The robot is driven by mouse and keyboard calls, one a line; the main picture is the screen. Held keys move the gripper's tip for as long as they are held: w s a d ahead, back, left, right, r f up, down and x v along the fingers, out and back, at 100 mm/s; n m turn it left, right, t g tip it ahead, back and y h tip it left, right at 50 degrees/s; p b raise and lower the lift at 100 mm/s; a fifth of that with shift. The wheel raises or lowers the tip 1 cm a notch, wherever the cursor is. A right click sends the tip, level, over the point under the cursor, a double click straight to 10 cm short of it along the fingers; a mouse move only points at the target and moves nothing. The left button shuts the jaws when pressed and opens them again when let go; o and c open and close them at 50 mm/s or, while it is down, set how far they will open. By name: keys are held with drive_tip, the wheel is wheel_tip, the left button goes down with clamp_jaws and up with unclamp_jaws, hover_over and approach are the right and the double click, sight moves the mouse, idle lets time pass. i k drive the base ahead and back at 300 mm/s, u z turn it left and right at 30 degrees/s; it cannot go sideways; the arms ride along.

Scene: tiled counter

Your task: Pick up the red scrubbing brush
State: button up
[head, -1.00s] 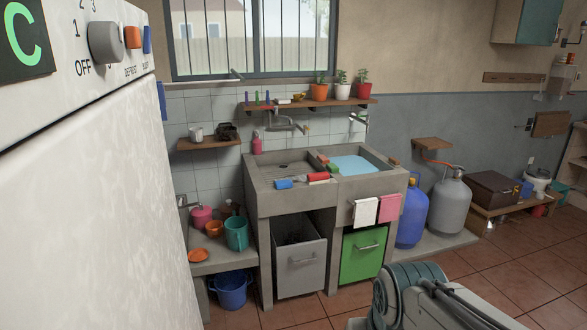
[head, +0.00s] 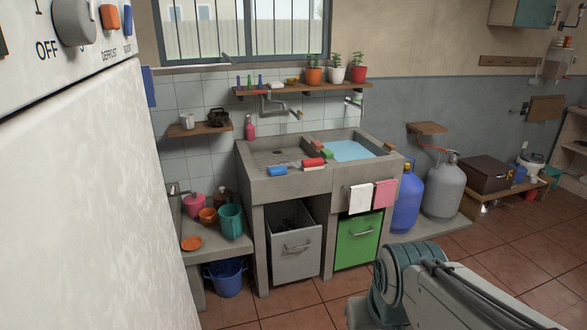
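A red block-shaped item (head: 313,162), which looks like the red scrubbing brush, lies on the front ledge of the concrete double sink (head: 295,187). Pale bristles seem to show at its lower left side, but it is small in the picture. A blue brush-like item (head: 278,171) lies to its left on the same ledge. My gripper is not in view. Only a part of my arm shows at the bottom right, well in front of the sink and apart from it.
A large white appliance (head: 85,200) fills the left side. A grey bin (head: 296,248) and a green bin (head: 357,243) stand under the sink. Blue and grey gas cylinders (head: 407,203) stand to its right. Tiled floor (head: 300,303) is open in front.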

sight(316, 163)
drive_tip(key=u, duration=0.05)
drive_tip(key=i, duration=2.9)
drive_tip(key=z, duration=0.15)
